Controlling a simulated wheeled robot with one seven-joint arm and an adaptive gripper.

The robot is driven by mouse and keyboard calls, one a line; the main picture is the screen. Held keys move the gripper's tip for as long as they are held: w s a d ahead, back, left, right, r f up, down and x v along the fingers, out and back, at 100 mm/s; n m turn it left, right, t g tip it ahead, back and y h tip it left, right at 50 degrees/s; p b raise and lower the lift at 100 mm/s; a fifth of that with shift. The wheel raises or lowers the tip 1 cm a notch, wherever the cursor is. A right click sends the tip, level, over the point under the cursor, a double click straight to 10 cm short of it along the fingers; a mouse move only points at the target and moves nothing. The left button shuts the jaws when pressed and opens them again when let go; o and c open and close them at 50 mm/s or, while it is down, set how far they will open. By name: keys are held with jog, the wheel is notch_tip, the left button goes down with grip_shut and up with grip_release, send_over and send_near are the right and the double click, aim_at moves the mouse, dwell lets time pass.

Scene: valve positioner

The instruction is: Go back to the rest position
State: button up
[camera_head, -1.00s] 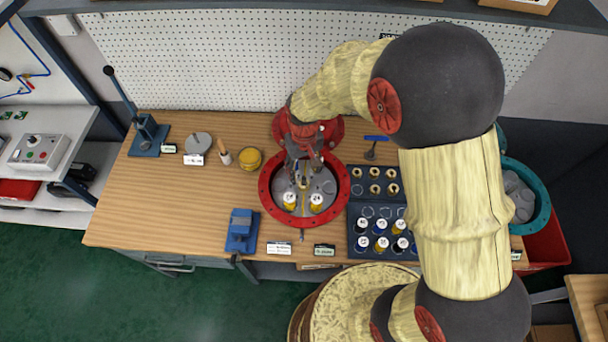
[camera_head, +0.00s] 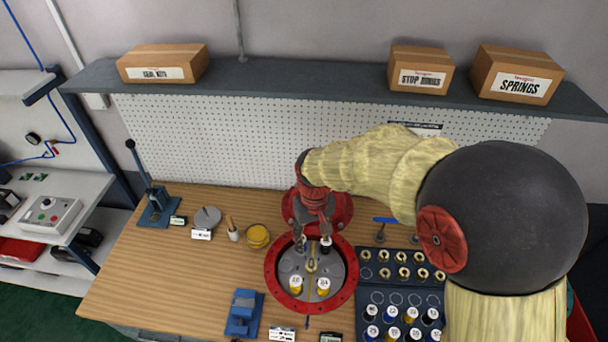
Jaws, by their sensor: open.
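My gripper (camera_head: 313,232) hangs over the far half of the red-rimmed round housing (camera_head: 352,284) on the bench. It is open, with its fingers pointing down. Inside the housing are two yellow cylinders with white labelled tops, the left one (camera_head: 296,284) and the right one (camera_head: 323,287). A dark cylinder with a white top (camera_head: 326,244) stands near the right finger; I cannot tell whether they touch. A brass-coloured part (camera_head: 311,265) sits at the housing's middle. My arm reaches in from the right and hides part of the bench there.
A dark tray (camera_head: 377,298) of brass rings and labelled cylinders stands right of the housing. A blue block (camera_head: 244,312), a yellow tin (camera_head: 258,236) and a lever press (camera_head: 157,204) stand left. A shelf (camera_head: 300,82) with boxes runs above the pegboard.

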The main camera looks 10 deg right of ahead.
jog(key=s+d+r+m+t+b, duration=0.1)
jog(key=s+d+t+b, duration=0.1)
jog(key=s+d+b, duration=0.3)
jog(key=s+d+r+m+t+b, duration=0.1)
jog(key=s+d+b, duration=0.5)
jog(key=s+b, duration=0.6)
jog(key=s+r+t, duration=0.1)
jog(key=t, duration=0.1)
jog(key=shift+d+m+t, duration=0.25)
jog(key=shift+m+t, duration=0.05)
jog(key=shift+m, duration=0.1)
jog(key=shift+c, duration=0.8)
